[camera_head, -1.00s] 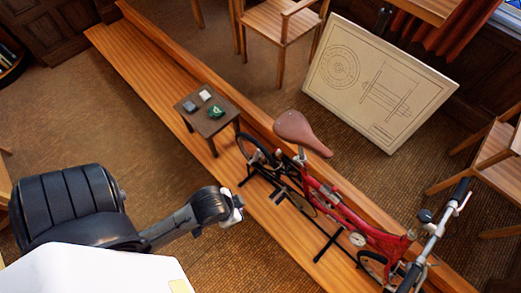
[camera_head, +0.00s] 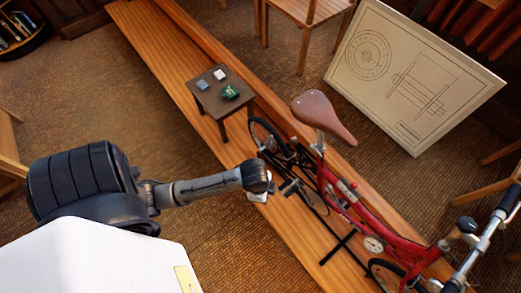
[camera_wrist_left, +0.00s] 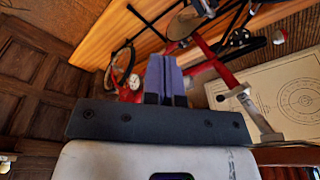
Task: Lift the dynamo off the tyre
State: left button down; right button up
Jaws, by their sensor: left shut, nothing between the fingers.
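A red bicycle (camera_head: 345,210) with a brown saddle (camera_head: 323,115) stands along a long wooden platform. Its rear wheel (camera_head: 254,130) is by a small stool, and its front wheel (camera_head: 374,270) is at the lower right. I cannot pick out the dynamo clearly against either tyre. My left gripper (camera_head: 259,196) is beside the bicycle, mostly hidden behind its own wrist. In the left wrist view its purple fingers (camera_wrist_left: 165,72) are shut with nothing between them, and the bicycle shows beyond them. My right gripper is not in view.
The dark stool (camera_head: 209,103) holds a few small items, including a green one (camera_head: 230,92). A large drawing board (camera_head: 408,78) leans behind the bicycle. Wooden chairs stand at the back and right. The carpet (camera_head: 130,110) on the left is open.

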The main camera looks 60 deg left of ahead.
pick_arm(q)
jog(key=w+a+f+m+b, duration=0.1)
jog(key=w+a+f+b, duration=0.15)
jog(key=f, duration=0.25)
jog(key=w+a+f+m+g+b, duration=0.1)
jog(key=w+f+b, duration=0.1)
jog(key=f+b, duration=0.15)
jog(key=w+a+f+m+b, duration=0.1)
jog(key=w+a+f+b, duration=0.15)
jog(key=f, duration=0.25)
jog(key=m+g+h+b, duration=0.15)
jog(key=m+b, duration=0.35)
jog(key=b, duration=2.5)
send_over(261, 149)
jog(key=w+a, duration=0.2)
jog(key=a, duration=0.2)
notch_tip(261, 149, down, 12)
jog(key=shift+s+f+t+h, duration=0.15)
jog(key=shift+t+h, duration=0.1)
jog(key=shift+h, duration=0.2)
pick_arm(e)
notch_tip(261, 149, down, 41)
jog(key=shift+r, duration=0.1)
